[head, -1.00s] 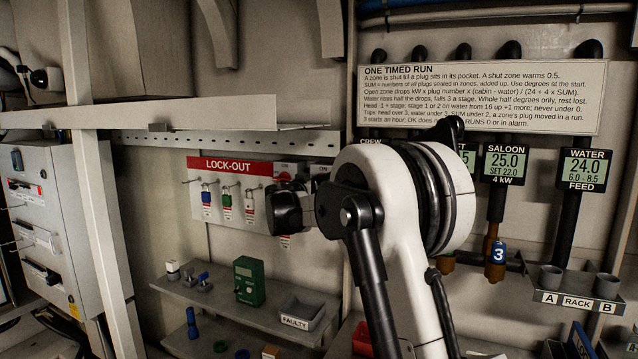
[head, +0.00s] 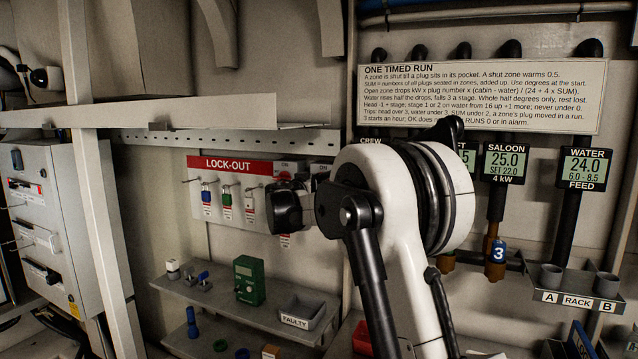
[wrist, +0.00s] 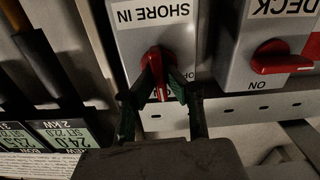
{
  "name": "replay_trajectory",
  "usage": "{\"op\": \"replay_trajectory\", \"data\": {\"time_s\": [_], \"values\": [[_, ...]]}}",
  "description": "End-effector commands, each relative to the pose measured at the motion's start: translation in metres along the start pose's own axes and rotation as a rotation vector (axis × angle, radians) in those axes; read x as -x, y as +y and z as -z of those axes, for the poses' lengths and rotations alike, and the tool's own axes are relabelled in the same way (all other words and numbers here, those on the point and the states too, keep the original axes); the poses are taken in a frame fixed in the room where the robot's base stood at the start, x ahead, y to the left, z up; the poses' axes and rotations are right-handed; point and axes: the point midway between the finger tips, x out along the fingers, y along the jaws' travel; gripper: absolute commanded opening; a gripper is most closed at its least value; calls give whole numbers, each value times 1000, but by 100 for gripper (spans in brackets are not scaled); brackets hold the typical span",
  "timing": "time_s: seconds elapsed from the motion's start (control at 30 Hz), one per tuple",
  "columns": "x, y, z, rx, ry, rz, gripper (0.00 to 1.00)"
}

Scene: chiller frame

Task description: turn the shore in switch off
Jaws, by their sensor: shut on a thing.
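The SHORE IN switch (wrist: 157,68) is a grey box with a red handle, seen upside down in the wrist view. My gripper (wrist: 161,84) is shut on the red handle, with one dark green finger on each side. The handle lies lengthwise in the picture, its free end pointing down between the fingers, towards the label edge. The label at that edge is mostly hidden by my gripper. In the head view my wrist and gripper (head: 291,207) are at the lock-out panel and hide the switch's handle.
The DECK switch (wrist: 277,60) is close beside, its red handle lying crosswise. The lock-out board (head: 224,190) holds hanging padlocks. Temperature displays (head: 503,163) and pipes stand right of my arm. A shelf (head: 220,298) with a green meter (head: 249,280) lies below.

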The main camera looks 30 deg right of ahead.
Motion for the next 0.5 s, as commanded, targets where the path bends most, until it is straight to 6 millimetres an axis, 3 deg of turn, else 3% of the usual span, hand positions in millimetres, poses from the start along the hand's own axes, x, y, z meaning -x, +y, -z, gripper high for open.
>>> {"op": "replay_trajectory", "data": {"time_s": [0.5], "values": [[0,-4,-1,430,0,0,0]]}}
